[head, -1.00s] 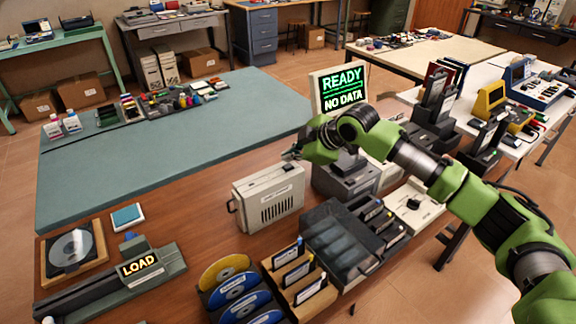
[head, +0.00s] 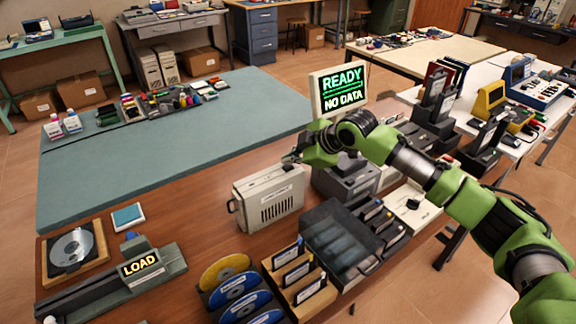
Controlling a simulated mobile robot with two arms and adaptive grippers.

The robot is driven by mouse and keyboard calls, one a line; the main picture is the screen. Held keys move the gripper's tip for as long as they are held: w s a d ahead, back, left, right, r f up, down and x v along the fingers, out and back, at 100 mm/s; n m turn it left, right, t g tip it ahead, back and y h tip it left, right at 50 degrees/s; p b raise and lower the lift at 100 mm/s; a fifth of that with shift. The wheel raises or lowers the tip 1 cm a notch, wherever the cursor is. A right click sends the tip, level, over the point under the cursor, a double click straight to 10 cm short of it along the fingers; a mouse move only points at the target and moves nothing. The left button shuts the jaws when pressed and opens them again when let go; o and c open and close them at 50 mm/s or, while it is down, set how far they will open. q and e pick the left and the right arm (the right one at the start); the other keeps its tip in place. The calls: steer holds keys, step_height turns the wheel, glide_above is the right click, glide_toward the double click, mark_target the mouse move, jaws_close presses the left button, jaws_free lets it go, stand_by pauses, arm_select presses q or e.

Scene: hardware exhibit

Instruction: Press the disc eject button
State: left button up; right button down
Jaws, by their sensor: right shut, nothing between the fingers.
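A long dark-grey disc unit (head: 165,262) with a lit LOAD display (head: 138,264) lies on the brown table at the lower left. A small blue part (head: 130,237) shows behind the display; I cannot tell for sure whether it is the eject button. A silver disc (head: 72,249) lies on a wood-edged square holder (head: 48,271) behind the unit. My right gripper (head: 290,158) is shut and empty, in the air beyond the cream case (head: 268,198), well right of the disc unit. Its fingertips are small and partly hidden by its wrist. My left gripper is out of view.
A rack of discs (head: 238,288), a wooden cartridge rack (head: 300,280) and a dark tray (head: 335,238) stand at the front. A screen reading READY NO DATA (head: 340,90) stands behind my right arm. A teal mat (head: 210,135) offers wide free room.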

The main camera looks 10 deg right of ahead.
mark_target(290, 167)
steer(key=shift+f, duration=0.4)
steer(key=shift+r, duration=0.1)
stand_by(0.4)
steer(key=shift+r+p, duration=0.75)
steer(key=shift+p, duration=0.25)
steer(key=shift+r, duration=0.1)
step_height(290, 167, up, 5)
steer(key=p, duration=0.5)
stand_by(0.3)
